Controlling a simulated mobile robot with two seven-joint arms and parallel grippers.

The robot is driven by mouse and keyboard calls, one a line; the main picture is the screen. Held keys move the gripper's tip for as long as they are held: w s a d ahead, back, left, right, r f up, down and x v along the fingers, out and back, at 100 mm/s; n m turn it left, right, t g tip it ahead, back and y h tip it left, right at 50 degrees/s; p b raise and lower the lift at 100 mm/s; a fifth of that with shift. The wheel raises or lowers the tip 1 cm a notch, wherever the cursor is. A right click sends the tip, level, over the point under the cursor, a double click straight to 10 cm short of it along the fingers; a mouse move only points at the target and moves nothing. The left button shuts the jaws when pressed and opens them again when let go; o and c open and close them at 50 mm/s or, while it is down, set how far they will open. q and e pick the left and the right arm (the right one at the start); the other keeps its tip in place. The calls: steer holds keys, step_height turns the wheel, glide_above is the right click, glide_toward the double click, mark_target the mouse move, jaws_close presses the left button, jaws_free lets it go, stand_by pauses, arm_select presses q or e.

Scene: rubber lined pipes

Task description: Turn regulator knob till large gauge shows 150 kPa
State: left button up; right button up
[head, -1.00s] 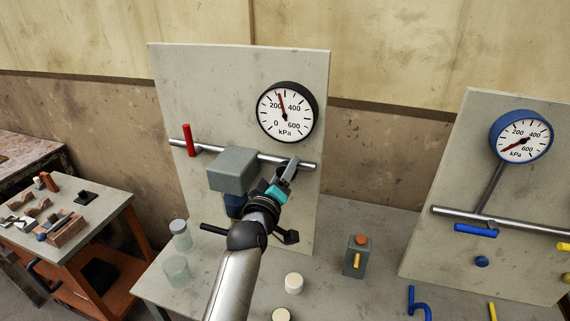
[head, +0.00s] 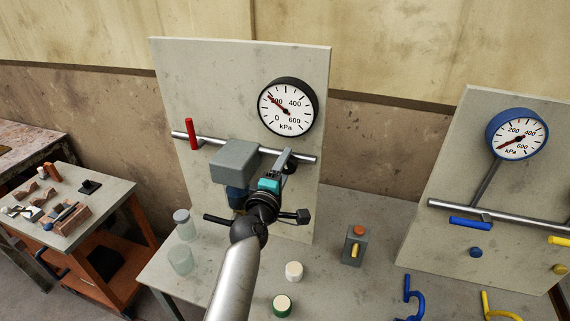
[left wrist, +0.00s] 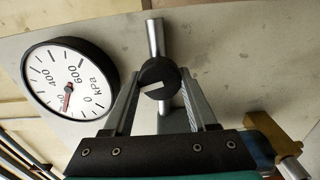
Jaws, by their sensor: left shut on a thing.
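The large black-rimmed gauge (head: 288,107) is on the left panel; its red needle points up-left, at or slightly below 200 kPa. The left wrist view also shows this gauge (left wrist: 70,78), its needle over the 200 mark. My left gripper (head: 284,166) reaches up to the pipe's right part. In the left wrist view its two fingers (left wrist: 162,78) are shut on a round black knob (left wrist: 157,72) with a pale notch. In the head view the knob is mostly hidden by the gripper. My right gripper is not in view.
A grey box (head: 235,160) and a red lever (head: 191,133) sit on the pipe, left of my gripper. Jars, round caps and a grey button box (head: 353,246) stand on the bench below. A second panel with a blue gauge (head: 517,134) stands right.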

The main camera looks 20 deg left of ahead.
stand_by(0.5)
arm_select(q)
steer(key=o, duration=1.4)
steer(key=shift+c, duration=0.2)
steer(key=s, duration=1.5)
steer(key=shift+a+b, duration=0.25)
steer(key=shift+b, duration=0.2)
steer(key=shift+s, duration=0.1)
